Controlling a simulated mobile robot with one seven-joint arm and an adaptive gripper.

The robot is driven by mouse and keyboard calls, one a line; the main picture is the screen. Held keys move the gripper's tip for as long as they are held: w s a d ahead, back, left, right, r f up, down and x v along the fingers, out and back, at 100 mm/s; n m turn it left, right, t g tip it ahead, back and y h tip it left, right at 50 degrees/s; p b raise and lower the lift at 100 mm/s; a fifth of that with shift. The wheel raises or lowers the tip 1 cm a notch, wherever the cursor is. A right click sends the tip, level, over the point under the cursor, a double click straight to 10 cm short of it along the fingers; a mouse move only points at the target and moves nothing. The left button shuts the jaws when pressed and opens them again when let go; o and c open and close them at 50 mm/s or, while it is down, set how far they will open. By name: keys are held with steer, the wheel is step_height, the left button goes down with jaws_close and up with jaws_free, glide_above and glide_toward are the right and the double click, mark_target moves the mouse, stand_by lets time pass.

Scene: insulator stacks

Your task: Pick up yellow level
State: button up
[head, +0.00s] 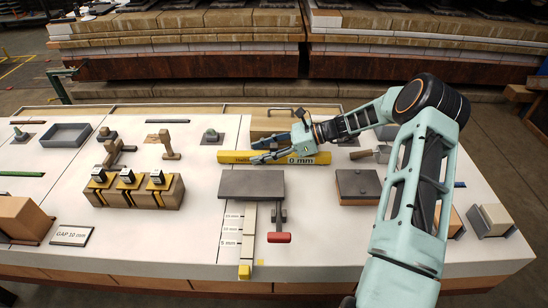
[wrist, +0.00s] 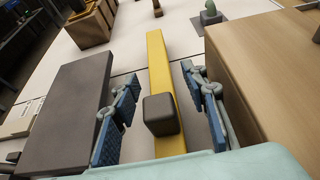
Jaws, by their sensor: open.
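The yellow level (head: 236,157) is a long yellow bar with dark lettering, lying across the back middle of the white worktop. In the wrist view the level (wrist: 160,62) runs lengthwise between my two blue-padded fingers. My gripper (head: 252,152) is open just above or around the level, with one finger on each side and a visible gap to both. I cannot tell whether the fingers reach below its top. A dark rounded block (wrist: 161,115) covers part of the bar in the wrist view. The gripper hides part of the level in the head view.
A grey slab (head: 252,184) lies close in front of the level. A wooden block (head: 283,122) stands close behind it. A trowel (head: 370,154) is at the right. A wooden holder with black-topped pieces (head: 135,192) stands at the left.

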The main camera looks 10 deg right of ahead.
steer(key=shift+a+f, duration=0.15)
steer(key=shift+a, duration=0.25)
steer(key=shift+c, duration=0.3)
jaws_close()
steer(key=shift+w+r, duration=0.1)
steer(key=shift+r, duration=0.1)
